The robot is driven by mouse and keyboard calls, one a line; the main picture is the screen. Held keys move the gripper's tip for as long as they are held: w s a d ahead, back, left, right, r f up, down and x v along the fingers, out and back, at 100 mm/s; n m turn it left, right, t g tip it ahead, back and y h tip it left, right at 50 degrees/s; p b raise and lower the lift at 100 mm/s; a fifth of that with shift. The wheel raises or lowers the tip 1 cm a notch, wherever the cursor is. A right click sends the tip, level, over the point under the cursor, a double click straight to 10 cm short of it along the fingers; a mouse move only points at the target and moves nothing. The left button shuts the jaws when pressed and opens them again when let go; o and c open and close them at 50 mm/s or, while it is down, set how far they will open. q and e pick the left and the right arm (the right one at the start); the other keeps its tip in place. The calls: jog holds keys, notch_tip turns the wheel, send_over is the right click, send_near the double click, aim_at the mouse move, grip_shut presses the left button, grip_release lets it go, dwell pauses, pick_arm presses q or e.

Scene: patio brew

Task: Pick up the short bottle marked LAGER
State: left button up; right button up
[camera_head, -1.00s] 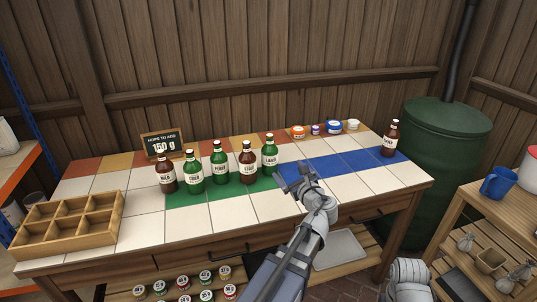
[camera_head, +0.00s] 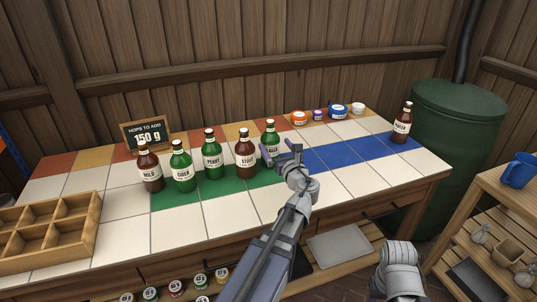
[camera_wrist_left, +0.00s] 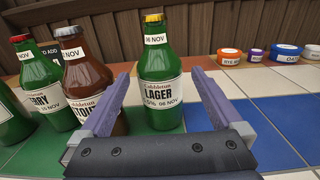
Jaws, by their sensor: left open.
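The short green bottle marked LAGER (camera_head: 271,136) stands upright on the tiled table, at the right end of the bottle row. In the left wrist view the LAGER bottle (camera_wrist_left: 159,80) stands ahead, between the lines of the two fingers. My left gripper (camera_head: 282,153) is open and empty, just in front of the bottle and partly hiding it in the head view. Its fingers (camera_wrist_left: 160,100) show on both sides of the bottle's lower part; I cannot tell whether they reach beside it.
A brown STOUT bottle (camera_head: 245,158) stands close left of the LAGER, with green PERRY (camera_head: 212,158), green CIDER (camera_head: 182,170) and brown MILD (camera_head: 150,170) bottles further left. Another brown bottle (camera_head: 402,125) stands far right. A wooden crate (camera_head: 90,235) is at left.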

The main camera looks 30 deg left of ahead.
aim_at(274, 148)
pick_arm(q)
jog(key=shift+w+a+f+b, duration=0.15)
jog(key=shift+f+b, duration=0.15)
jog(key=shift+f, duration=0.15)
jog(key=shift+w+a+f+b, duration=0.1)
jog(key=shift+f+b, duration=0.15)
jog(key=shift+f, duration=0.2)
jog(key=shift+x, duration=1.25)
jog(key=shift+f+x, duration=0.15)
jog(key=shift+x, duration=1.2)
jog(key=shift+f+x, duration=0.1)
jog(key=shift+x, duration=1.2)
jog(key=shift+s, duration=0.1)
jog(key=shift+c, duration=0.2)
grip_shut()
